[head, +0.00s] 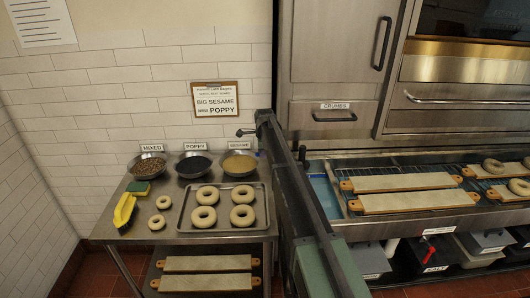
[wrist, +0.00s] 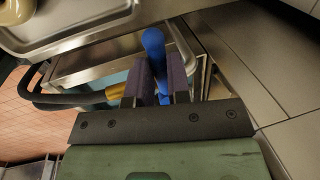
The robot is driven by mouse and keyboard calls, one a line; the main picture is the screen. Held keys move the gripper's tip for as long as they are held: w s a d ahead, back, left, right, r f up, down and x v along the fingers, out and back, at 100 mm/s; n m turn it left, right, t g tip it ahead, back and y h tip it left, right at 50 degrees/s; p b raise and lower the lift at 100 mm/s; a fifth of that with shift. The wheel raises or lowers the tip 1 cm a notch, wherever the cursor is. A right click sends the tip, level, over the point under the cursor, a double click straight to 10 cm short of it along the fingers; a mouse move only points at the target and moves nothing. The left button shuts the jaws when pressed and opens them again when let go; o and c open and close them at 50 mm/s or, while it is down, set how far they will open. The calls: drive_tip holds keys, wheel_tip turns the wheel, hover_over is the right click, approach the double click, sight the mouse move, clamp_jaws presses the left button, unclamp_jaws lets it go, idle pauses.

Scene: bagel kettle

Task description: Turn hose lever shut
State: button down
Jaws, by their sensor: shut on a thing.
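The blue hose lever (wrist: 153,42) shows in the wrist view, its rounded end sticking out beyond my fingers. My gripper (wrist: 163,78) is shut on it, with one dark purple finger on each side. A brass fitting (wrist: 117,91) sits just left of the fingers, joined to a black hose (wrist: 62,101) that curves off to the left. The lower part of the lever is partly hidden between the fingers. The lever and my fingers cannot be made out in the head view.
A metal-rimmed basin (wrist: 85,68) lies close behind the lever. In the head view, a steel table (head: 150,232) with a tray of bagels (head: 204,217) stands left of my arm. Long boards (head: 415,201) lie over the trough at right. Red floor shows below.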

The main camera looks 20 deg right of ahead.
drive_tip(key=c, duration=1.1)
unclamp_jaws()
drive_tip(key=r+p, duration=0.3)
drive_tip(key=s+r+p, duration=0.1)
drive_tip(key=r+p, duration=0.3)
drive_tip(key=s+r+p, duration=0.1)
drive_tip(key=r+p, duration=0.2)
drive_tip(key=shift+a+r+p, duration=0.2)
drive_tip(key=shift+r+p, duration=0.1)
drive_tip(key=s+a+f+n+b, duration=0.2)
drive_tip(key=s+n, duration=0.5)
drive_tip(key=s, duration=0.7)
drive_tip(key=s+a+f+n+g+b, duration=0.1)
drive_tip(key=s+a+f+n+b, duration=0.2)
drive_tip(key=s, duration=1.1)
drive_tip(key=s+a+f+n+g+b, duration=0.1)
drive_tip(key=s+a+f+n+b, duration=0.2)
drive_tip(key=s+n, duration=0.7)
drive_tip(key=shift+s+f+n+b, duration=0.1)
drive_tip(key=shift+s+f+b, duration=0.4)
drive_tip(key=shift+s, duration=0.35)
drive_tip(key=shift+s+f+n+b, duration=0.1)
drive_tip(key=shift+s+f+b, duration=0.4)
drive_tip(key=shift+s, duration=0.4)
drive_tip(key=shift+s+f+n+b, duration=0.1)
drive_tip(key=shift+s+f+b, duration=0.4)
drive_tip(key=shift+s, duration=0.35)
